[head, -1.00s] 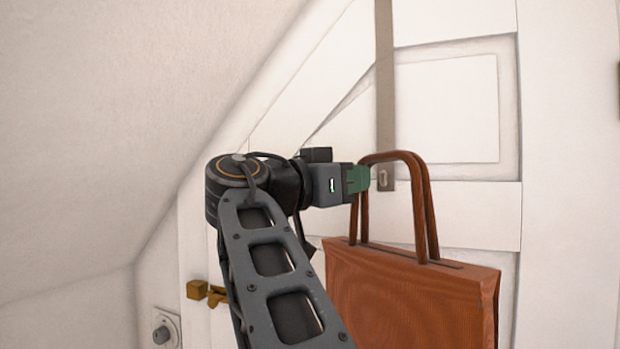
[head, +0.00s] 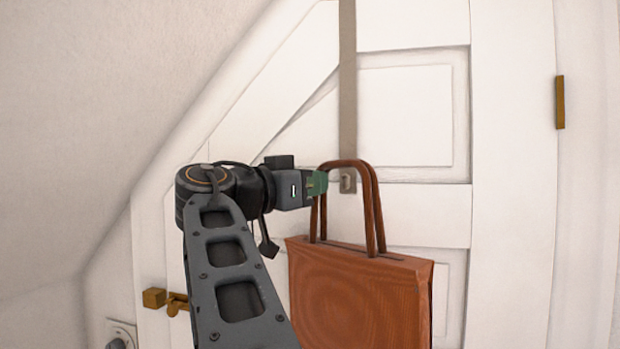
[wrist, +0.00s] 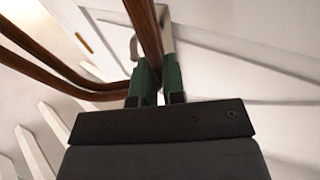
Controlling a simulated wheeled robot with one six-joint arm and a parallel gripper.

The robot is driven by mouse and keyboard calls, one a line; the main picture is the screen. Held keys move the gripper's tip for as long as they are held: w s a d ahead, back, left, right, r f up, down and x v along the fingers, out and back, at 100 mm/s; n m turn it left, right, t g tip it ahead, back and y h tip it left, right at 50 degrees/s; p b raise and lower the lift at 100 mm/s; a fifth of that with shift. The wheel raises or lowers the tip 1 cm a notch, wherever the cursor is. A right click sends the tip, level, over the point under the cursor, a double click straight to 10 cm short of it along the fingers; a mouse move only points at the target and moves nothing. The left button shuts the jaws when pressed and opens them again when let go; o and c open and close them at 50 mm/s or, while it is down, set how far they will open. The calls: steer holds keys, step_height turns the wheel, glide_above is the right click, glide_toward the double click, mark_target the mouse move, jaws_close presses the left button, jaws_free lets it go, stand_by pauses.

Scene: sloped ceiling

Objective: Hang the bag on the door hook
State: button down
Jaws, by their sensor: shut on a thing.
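The brown bag (head: 358,295) hangs upright below its two arched handles (head: 372,205). My gripper (head: 318,184) has green fingertips and is shut on a handle near its left side, holding the bag up in front of the door. In the wrist view my gripper (wrist: 158,85) is closed around a brown handle strap (wrist: 146,35), with the other strap curving off to the left. The door hook (head: 348,182) is a small metal piece at the bottom of a long grey strap (head: 348,80), seen through the handle loop. It also shows in the wrist view (wrist: 135,47), just beyond the fingertips. Depth between handle and hook is hard to tell.
The white panelled door (head: 420,215) stands behind the bag. A brass handle (head: 165,299) is at lower left, and a brass hinge (head: 560,102) at right. The sloped ceiling (head: 110,90) closes in on the left. A wall switch (head: 120,335) is at lower left.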

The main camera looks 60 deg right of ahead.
steer(key=shift+w+d+r, duration=0.1)
steer(key=shift+d+r, duration=0.05)
steer(key=shift+d, duration=0.05)
